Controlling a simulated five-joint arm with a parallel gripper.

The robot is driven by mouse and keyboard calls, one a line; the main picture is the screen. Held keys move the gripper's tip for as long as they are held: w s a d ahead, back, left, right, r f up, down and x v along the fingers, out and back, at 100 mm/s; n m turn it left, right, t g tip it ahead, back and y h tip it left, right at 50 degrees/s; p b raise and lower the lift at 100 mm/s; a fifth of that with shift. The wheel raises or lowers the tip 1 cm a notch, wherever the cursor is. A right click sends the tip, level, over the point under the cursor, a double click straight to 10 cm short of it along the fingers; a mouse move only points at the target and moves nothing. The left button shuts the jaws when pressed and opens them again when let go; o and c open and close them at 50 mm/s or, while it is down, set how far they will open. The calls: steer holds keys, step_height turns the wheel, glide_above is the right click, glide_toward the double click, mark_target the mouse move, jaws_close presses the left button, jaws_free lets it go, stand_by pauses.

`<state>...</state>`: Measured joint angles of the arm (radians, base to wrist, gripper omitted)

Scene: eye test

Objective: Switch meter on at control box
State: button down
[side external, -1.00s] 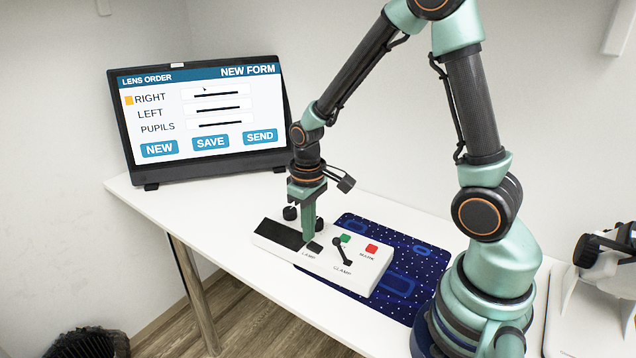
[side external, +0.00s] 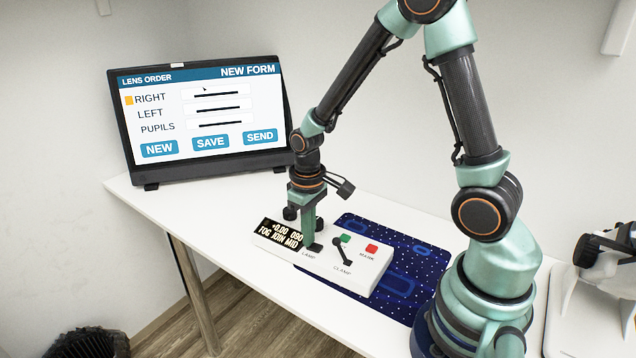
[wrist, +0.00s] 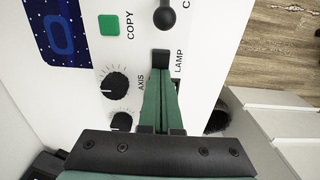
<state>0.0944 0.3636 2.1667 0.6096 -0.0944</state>
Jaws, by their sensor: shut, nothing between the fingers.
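The white control box (side external: 327,265) lies on the table, partly on a blue mat. Its display (side external: 279,234) is lit and shows "+0.00 090" above "TOG JOIN MID". My gripper (side external: 309,241) is shut and empty, pointing down at the black LAMP switch (side external: 315,247). In the wrist view, the shut fingertips (wrist: 161,74) meet the near edge of the black switch (wrist: 161,58); I cannot tell whether they press it. The fingers hide part of the box top behind them.
The box also carries a CLAMP lever (side external: 341,250), a green COPY button (wrist: 110,24), a red MARK button (side external: 371,249) and black knobs (wrist: 115,86). The blue mat (side external: 425,262) lies behind. A monitor (side external: 200,115) stands at the back left. The table's front left is clear.

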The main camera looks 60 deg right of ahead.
step_height(320, 180, up, 7)
stand_by(0.9)
steer(key=s+a+r+t, duration=0.1)
steer(key=s+r+t, duration=0.1)
steer(key=r, duration=0.4)
steer(key=s+a+r+t, duration=0.2)
steer(key=s+r+t, duration=0.1)
steer(key=r, duration=0.4)
steer(key=shift+s+a+t, duration=0.15)
steer(key=shift+s+t, duration=0.15)
steer(key=shift+s, duration=0.25)
steer(key=shift+r, duration=0.1)
